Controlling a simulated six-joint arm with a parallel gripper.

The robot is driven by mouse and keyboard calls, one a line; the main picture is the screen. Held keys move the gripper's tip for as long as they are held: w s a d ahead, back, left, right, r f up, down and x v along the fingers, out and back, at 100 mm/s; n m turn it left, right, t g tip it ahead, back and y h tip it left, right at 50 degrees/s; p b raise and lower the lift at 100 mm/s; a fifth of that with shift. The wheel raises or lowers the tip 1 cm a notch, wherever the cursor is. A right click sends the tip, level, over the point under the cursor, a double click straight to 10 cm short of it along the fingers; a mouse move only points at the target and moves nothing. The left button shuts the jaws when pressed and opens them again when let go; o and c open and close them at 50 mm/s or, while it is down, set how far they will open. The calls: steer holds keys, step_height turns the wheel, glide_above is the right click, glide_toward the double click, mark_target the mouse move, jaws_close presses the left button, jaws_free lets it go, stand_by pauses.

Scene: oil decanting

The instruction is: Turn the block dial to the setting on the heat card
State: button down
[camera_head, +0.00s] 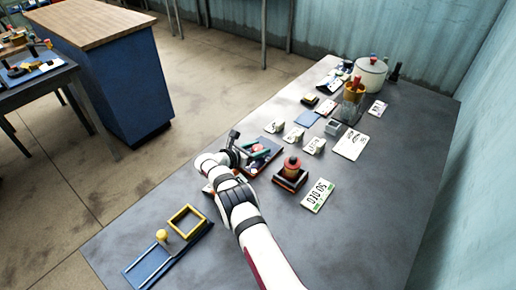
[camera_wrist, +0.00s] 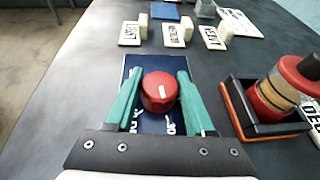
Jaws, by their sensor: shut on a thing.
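The red round dial (camera_wrist: 160,92) has a short white mark on top, running roughly up and down in the wrist view. It sits on a dark blue panel (camera_wrist: 150,62) with white scale figures; "30" shows at lower right, and others are partly hidden by the fingers. My gripper (camera_wrist: 160,90) has its green fingers on both sides of the dial, shut on it. In the head view my gripper (camera_head: 246,153) is over the dark block. A white card (camera_head: 318,195) with large dark characters and a green strip lies to the right; I cannot tell if it is the heat card.
A dark tray with a red-topped jar (camera_wrist: 272,95) stands close right of my gripper. Small labelled cards (camera_wrist: 178,32) stand beyond the panel. A blue slide with a yellow frame (camera_head: 187,220) lies at front left. A white pot (camera_head: 371,75) is at the back.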

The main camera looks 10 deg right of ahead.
stand_by(0.3)
steer(key=shift+c, duration=1.3)
jaws_free()
steer(key=v, duration=1.6)
steer(key=shift+w+r, duration=0.1)
steer(key=shift+w, duration=0.05)
